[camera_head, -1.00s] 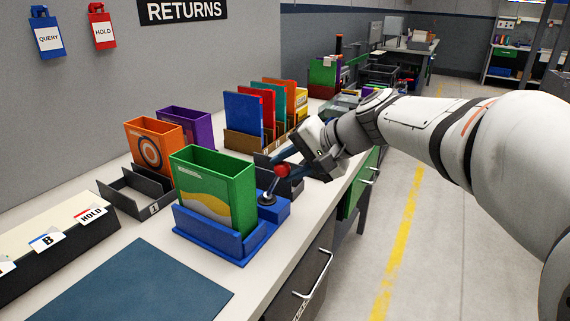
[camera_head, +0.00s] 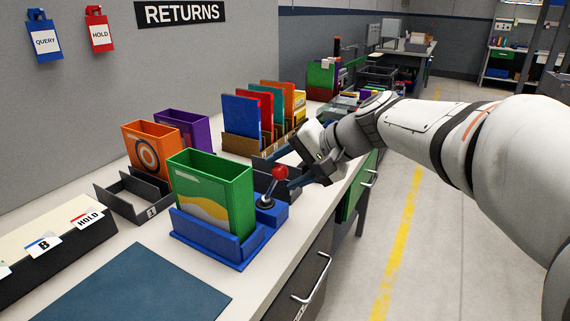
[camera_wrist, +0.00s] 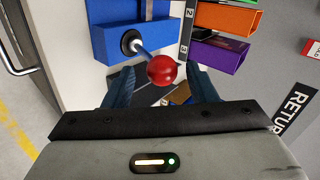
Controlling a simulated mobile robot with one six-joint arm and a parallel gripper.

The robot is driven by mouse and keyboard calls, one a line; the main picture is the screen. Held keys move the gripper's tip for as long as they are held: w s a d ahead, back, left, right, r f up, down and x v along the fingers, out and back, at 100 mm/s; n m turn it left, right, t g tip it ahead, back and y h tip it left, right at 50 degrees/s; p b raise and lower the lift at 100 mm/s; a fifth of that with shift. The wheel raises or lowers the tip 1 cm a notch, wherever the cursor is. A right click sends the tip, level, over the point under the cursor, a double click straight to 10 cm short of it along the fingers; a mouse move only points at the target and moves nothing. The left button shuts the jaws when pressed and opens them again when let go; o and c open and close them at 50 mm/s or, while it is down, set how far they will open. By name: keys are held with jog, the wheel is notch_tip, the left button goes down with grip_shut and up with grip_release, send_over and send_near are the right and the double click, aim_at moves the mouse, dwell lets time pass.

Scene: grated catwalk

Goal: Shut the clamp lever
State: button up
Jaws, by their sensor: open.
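The clamp lever is a steel rod with a red ball knob (camera_head: 280,172), rising from a blue clamp base (camera_head: 211,240) on the counter. The rod stands up and leans right in the head view. A green box (camera_head: 212,190) with a yellow wave stands in the blue base. My gripper (camera_head: 279,169) is open at the knob, its blue fingers spread apart. In the wrist view the red knob (camera_wrist: 162,69) lies between the two fingertips, with visible gaps on both sides. The rod runs from it to the blue base (camera_wrist: 106,42).
Orange (camera_head: 152,146) and purple (camera_head: 186,130) boxes stand behind the green one. A dark holder (camera_head: 118,200) is at left. Upright binders (camera_head: 240,118) stand beyond the gripper. A blue mat (camera_head: 135,290) lies in front. Drawer handles project from the counter's front; the aisle is clear.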

jog(key=p+v, duration=0.1)
jog(key=v, duration=0.6)
jog(key=shift+d, duration=0.2)
jog(key=shift+r, duration=0.1)
